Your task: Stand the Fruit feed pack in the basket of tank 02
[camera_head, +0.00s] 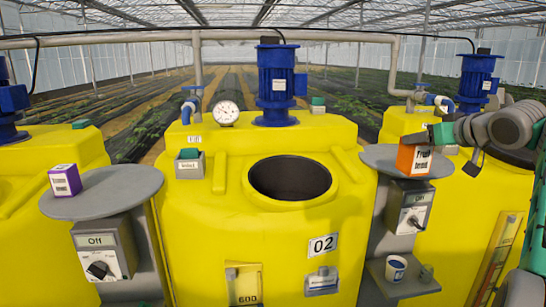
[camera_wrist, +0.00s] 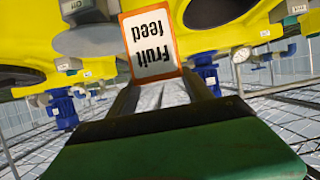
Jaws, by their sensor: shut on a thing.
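The Fruit feed pack (camera_head: 413,159), orange with a white label, is upright at the round grey shelf right of tank 02. My gripper (camera_head: 428,139) is shut on it from the upper right. In the wrist view the pack (camera_wrist: 150,46) sits between the fingertips of my gripper (camera_wrist: 152,82), its label facing the camera. I cannot tell whether its base touches the shelf. Tank 02 (camera_head: 230,215) is the yellow middle tank, with an "02" plate and an open round dark hatch (camera_head: 290,178). No basket can be made out clearly; the hatch's inside is dark.
The right grey shelf (camera_head: 378,157) is otherwise bare. A purple pack (camera_head: 64,180) stands on the left grey shelf (camera_head: 120,190). A blue motor (camera_head: 276,88) and a gauge (camera_head: 225,113) rise behind the hatch. A cup (camera_head: 396,267) stands on a low ledge. A grey box (camera_head: 190,165) sits left of the hatch.

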